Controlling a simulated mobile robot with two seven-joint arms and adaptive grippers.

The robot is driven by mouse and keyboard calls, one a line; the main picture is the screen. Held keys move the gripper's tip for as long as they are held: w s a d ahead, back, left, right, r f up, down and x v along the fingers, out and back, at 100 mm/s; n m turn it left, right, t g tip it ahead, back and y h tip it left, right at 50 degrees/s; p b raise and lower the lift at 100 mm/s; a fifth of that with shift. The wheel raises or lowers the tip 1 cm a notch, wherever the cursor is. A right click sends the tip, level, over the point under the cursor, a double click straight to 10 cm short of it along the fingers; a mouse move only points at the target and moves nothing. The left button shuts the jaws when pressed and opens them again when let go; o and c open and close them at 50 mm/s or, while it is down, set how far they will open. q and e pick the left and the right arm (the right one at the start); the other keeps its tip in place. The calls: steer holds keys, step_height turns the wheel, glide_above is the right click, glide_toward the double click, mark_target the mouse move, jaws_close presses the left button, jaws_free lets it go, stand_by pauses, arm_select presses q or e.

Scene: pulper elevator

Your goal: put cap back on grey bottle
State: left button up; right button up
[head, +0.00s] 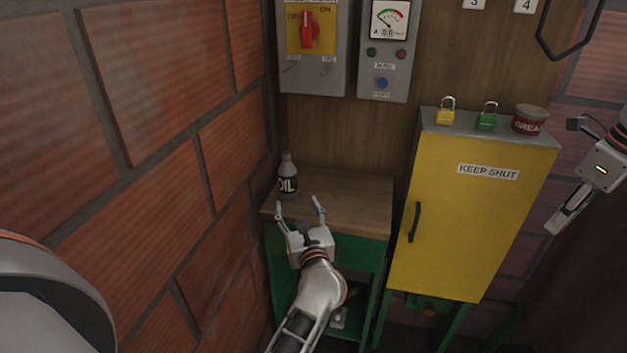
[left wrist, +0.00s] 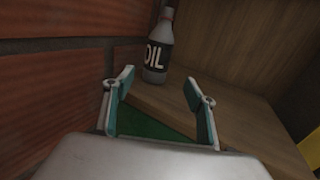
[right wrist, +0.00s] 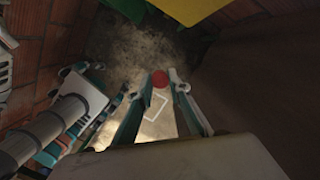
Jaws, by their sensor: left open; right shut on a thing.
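The grey bottle (head: 288,182) with a black OIL label stands upright at the left back of the wooden bench top, by the brick wall. It also shows in the left wrist view (left wrist: 157,50), with a reddish band at its neck. My left gripper (head: 299,204) is open and empty in front of the bottle, apart from it, fingers pointing toward it. My right gripper (right wrist: 160,82) is shut on a small round red thing that looks like the cap (right wrist: 160,77). In the head view, my right gripper is far right, beside the yellow cabinet; the cap cannot be made out there.
The wooden bench top (head: 350,195) is clear right of the bottle. A yellow cabinet (head: 470,215) stands right of it, carrying two padlocks and a grease tin (head: 528,120). A brick wall (head: 165,150) bounds the left side. Switch boxes (head: 312,75) hang above.

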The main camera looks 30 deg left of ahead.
mark_target(289, 189)
arm_select(q)
steer(key=x, duration=0.5)
steer(key=shift+w+a+r+p, duration=0.1)
steer(key=shift+w+a+p, duration=0.1)
steer(key=shift+a+p, duration=0.15)
arm_select(e)
steer(key=shift+r, duration=0.5)
arm_select(q)
steer(key=p+x, duration=0.1)
steer(key=x, duration=0.3)
steer(key=shift+s+a+r, duration=0.1)
steer(key=shift+a+r, duration=0.05)
steer(key=shift+a, duration=0.15)
arm_select(e)
steer(key=shift+r, duration=0.5)
arm_select(q)
steer(key=shift+w+a, duration=0.3)
steer(key=shift+w, duration=0.05)
steer(key=c, duration=1.4)
